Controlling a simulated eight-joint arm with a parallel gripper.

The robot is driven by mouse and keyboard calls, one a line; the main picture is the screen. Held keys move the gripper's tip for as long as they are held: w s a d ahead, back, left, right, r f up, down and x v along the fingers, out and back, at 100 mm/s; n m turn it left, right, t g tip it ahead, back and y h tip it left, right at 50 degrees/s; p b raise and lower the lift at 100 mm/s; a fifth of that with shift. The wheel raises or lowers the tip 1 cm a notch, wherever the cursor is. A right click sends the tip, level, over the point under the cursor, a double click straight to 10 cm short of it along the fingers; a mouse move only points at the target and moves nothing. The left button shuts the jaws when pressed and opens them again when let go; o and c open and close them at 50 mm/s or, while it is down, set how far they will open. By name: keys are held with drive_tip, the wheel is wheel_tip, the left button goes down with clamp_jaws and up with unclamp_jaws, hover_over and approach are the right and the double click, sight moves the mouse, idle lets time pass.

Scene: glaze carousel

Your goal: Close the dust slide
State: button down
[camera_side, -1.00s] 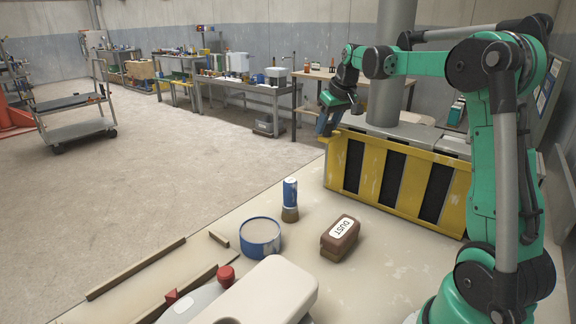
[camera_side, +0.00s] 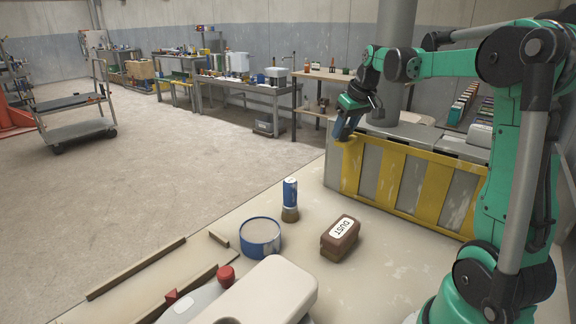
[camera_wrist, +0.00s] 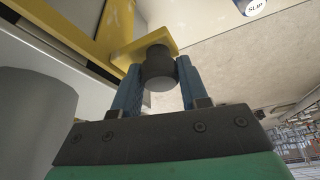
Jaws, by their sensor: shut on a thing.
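The dust slide (camera_side: 391,176) is a yellow barred plate on the front of a grey box (camera_side: 334,165). Its windows now show plain grey, with no dark openings visible. My gripper (camera_side: 346,132) is at the slide's upper left end in the side view. In the wrist view, my gripper (camera_wrist: 159,84) is shut around a dark round knob (camera_wrist: 158,66) on a yellow tab (camera_wrist: 141,45) of the slide. The knob's hold is hard to see in the side view.
A white rounded lid (camera_side: 262,292) is at the front. Bench in front of the slide is clear.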

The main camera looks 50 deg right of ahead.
drive_tip(key=shift+s, duration=0.25)
drive_tip(key=shift+c, duration=2.3)
unclamp_jaws()
drive_tip(key=shift+v, duration=2.8)
drive_tip(key=s+a+f+n+t, duration=0.1)
drive_tip(key=a+f, duration=0.2)
drive_tip(key=a, duration=0.5)
drive_tip(key=s+a+f+n+t+y, duration=0.1)
drive_tip(key=a+f, duration=0.2)
drive_tip(key=a, duration=0.5)
drive_tip(key=s+a+f+n+t, duration=0.1)
drive_tip(key=a+f, duration=0.2)
drive_tip(key=a, duration=0.5)
drive_tip(key=shift+s+a+f+n, duration=0.15)
drive_tip(key=shift+s+f+n, duration=0.15)
drive_tip(key=shift+f, duration=0.1)
